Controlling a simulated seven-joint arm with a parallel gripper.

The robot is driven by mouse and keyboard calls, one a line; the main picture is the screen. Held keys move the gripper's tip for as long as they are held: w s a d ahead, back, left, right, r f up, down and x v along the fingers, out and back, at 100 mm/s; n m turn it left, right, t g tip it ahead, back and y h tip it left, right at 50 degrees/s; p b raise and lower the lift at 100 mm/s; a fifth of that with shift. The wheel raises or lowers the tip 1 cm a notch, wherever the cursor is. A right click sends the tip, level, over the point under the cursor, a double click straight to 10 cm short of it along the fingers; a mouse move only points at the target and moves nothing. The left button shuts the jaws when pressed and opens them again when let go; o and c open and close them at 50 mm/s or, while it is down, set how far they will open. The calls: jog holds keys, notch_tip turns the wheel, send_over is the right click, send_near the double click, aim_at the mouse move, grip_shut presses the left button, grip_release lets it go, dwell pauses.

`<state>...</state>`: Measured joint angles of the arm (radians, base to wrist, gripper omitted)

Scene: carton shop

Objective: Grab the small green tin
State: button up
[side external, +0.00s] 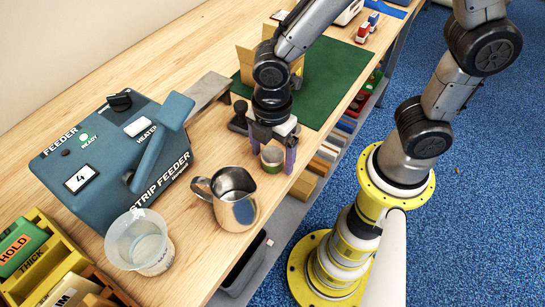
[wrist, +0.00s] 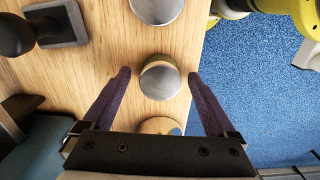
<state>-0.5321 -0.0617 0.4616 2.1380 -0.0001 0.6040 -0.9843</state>
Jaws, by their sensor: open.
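The small green tin (side external: 272,159) stands upright on the wooden table near its front edge. It has a silver lid and a green band. In the wrist view the tin (wrist: 160,78) sits between my two purple fingers, with a gap on each side. My gripper (side external: 272,154) points down with one finger on either side of the tin. In the wrist view my gripper (wrist: 160,76) is open and holds nothing. The fingertips hide little of the tin.
A metal pitcher (side external: 236,205) and clear cup (side external: 140,243) stand closer to the side camera. The strip feeder (side external: 115,150) is at left. A dark stamp (wrist: 50,25) and another silver round top (wrist: 157,8) are near the tin. The table edge drops to blue floor.

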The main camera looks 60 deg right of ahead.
jog(key=c, duration=1.4)
grip_shut()
jog(key=shift+r, duration=0.15)
